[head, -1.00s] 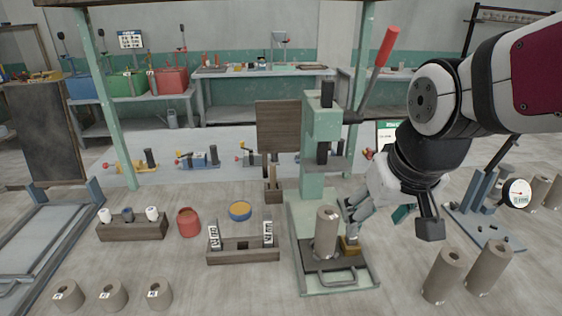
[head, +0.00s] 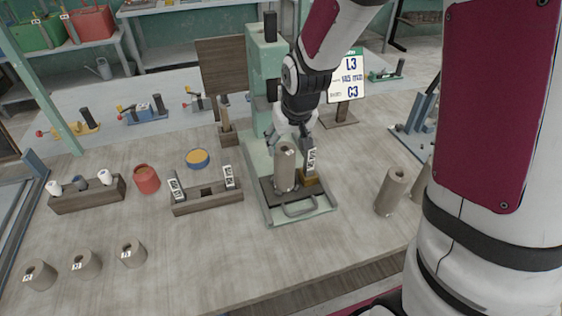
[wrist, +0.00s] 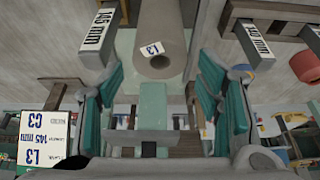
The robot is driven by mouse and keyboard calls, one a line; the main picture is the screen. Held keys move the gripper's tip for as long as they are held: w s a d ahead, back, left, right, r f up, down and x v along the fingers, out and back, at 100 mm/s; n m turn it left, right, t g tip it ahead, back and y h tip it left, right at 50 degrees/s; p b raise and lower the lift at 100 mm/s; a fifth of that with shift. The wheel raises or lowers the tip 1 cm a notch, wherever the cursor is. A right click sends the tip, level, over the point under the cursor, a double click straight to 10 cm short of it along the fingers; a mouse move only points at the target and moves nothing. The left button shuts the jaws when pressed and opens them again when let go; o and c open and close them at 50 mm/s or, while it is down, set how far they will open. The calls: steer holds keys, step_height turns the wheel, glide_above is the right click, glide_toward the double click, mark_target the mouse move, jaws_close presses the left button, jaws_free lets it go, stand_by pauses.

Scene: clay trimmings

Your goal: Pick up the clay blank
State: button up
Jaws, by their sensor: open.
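The clay blank, a grey-brown cylinder (head: 285,170), stands upright on the tray of the green press (head: 262,208). In the wrist view the blank (wrist: 160,22) carries an L3 label beside its dark end hole. My gripper (head: 290,133) is at the blank's upper end, just in front of the press column. In the wrist view its teal fingers (wrist: 158,72) are spread wide, with the blank's end between and beyond them. Nothing is held. I cannot tell whether either finger touches the blank.
A 145 mm gauge bar (head: 311,157) stands on a brass-coloured block (head: 310,185), close right of the blank. A wooden rack (head: 207,203) with two bars is at left. A sign (head: 347,78) reads L3, 145 mm, C3. Another cylinder (head: 392,190) stands at right.

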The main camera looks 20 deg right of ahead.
mark_target(284, 167)
steer(key=shift+x, duration=4)
steer(key=c, duration=1.4)
jaws_close()
steer(key=shift+r, duration=0.1)
